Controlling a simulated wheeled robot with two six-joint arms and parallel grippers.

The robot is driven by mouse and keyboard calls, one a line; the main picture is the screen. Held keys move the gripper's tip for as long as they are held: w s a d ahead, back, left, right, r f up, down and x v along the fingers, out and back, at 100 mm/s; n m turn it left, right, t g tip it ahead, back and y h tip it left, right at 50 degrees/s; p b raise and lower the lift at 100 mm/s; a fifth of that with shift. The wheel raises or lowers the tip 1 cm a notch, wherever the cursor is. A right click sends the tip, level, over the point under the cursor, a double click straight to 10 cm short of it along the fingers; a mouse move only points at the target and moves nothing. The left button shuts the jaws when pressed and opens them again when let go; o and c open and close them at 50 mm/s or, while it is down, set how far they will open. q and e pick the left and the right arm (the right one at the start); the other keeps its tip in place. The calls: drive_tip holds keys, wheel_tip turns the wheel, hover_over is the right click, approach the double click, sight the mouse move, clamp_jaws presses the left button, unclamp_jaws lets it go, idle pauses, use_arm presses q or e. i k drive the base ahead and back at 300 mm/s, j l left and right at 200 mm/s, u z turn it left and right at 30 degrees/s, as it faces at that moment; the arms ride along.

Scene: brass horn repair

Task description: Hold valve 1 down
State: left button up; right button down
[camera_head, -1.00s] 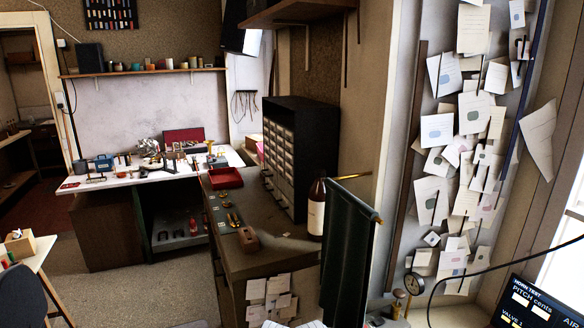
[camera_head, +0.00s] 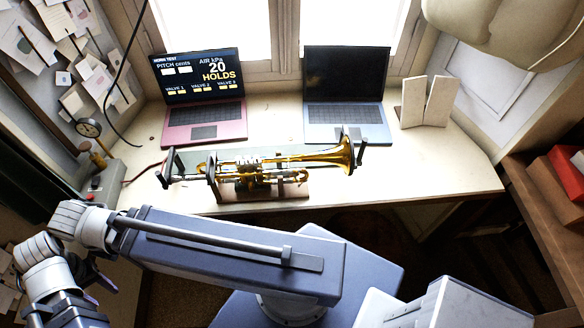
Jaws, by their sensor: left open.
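A brass trumpet (camera_head: 322,157) lies in a holder on the pale bench, its bell to the right. Its silver valve group (camera_head: 254,170) is at the middle; which valve is valve 1 is too small to tell. No gripper is at the valves. My left arm crosses the lower left, and my left gripper (camera_head: 72,312) is at the bottom left edge, partly cut off, open and well away from the trumpet. My right gripper is out of view. A pink laptop (camera_head: 203,113) behind the trumpet shows "HORN TEST", "AIR kPa 20 HOLDS" and three valve labels.
A blue laptop (camera_head: 346,115) with a dark screen stands right of the pink one. A folded white card (camera_head: 428,102) stands at the bench's right. Bare bench (camera_head: 440,170) lies right of the bell.

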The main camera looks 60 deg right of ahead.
sight(239, 163)
drive_tip(key=z, duration=0.45)
drive_tip(key=k+j+z, duration=0.1)
drive_tip(key=z, duration=0.85)
drive_tip(key=k+z, duration=0.1)
drive_tip(key=z, duration=0.35)
drive_tip(key=u, duration=0.25)
